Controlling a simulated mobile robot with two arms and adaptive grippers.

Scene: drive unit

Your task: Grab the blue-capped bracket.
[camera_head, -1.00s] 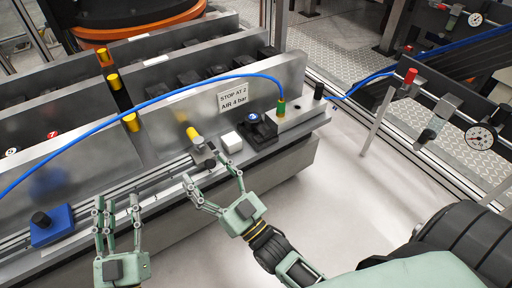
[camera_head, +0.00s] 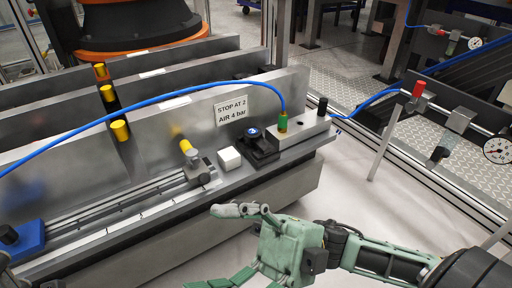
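The blue-capped bracket (camera_head: 262,147) is a black piece with a round blue cap on top. It sits on the metal ledge, between a white cube and a steel block with a green fitting. My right gripper (camera_head: 203,247) is in front of and below the ledge, to the lower left of the bracket and apart from it. Its fingers are spread wide, with nothing seen between them; the lower finger is partly cut off by the bottom edge. My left gripper is not in view.
The white cube (camera_head: 229,158) stands close to the bracket's left. A blue hose (camera_head: 150,101) arches over the ledge to the green fitting (camera_head: 283,122). A yellow-tipped cylinder (camera_head: 186,147) and rail lie left. A sign panel (camera_head: 232,111) rises behind.

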